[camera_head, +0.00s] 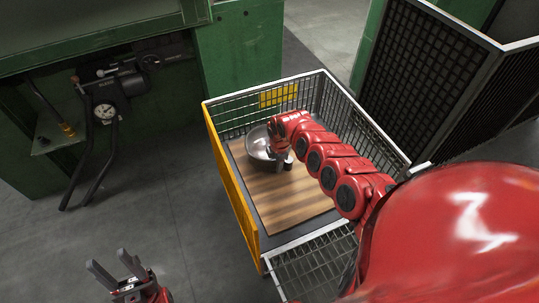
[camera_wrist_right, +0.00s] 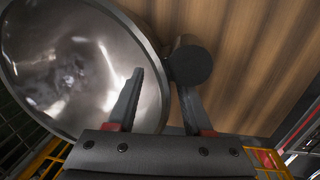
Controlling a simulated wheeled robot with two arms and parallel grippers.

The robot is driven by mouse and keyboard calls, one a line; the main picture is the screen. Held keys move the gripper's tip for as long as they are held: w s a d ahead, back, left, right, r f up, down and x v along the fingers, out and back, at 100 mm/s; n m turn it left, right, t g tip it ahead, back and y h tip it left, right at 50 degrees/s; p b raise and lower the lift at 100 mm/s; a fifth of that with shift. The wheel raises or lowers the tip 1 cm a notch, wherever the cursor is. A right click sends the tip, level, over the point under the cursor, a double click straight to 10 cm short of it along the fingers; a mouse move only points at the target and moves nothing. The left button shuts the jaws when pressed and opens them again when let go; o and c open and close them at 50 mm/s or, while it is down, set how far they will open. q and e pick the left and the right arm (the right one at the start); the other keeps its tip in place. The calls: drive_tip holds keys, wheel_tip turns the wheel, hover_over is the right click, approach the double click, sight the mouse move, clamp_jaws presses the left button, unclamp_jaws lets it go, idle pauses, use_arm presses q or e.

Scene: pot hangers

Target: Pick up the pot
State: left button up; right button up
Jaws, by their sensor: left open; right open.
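The pot (camera_head: 259,146) is a shiny metal vessel on a striped wooden board (camera_head: 285,202) inside a wire cart. In the right wrist view the pot (camera_wrist_right: 70,65) fills the left side, with a dark round handle end (camera_wrist_right: 190,64) at its right rim. My right gripper (camera_wrist_right: 162,85) is open, with one finger in front of the pot and the other just below the handle end. I cannot tell whether either finger touches. In the head view the right arm reaches into the cart and its gripper is mostly hidden. My left gripper (camera_head: 112,269) is open and empty over the floor at lower left.
The cart has a yellow side panel (camera_head: 230,180) and wire mesh walls around the board. A green machine (camera_head: 240,50) stands behind, with a gauge and levers at left. Dark mesh panels (camera_head: 420,70) stand at right. The grey floor left of the cart is clear.

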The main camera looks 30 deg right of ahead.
drive_tip(key=shift+f, duration=0.8)
drive_tip(key=shift+r, duration=0.1)
clamp_jaws()
drive_tip(key=shift+w, duration=0.1)
idle(0.6)
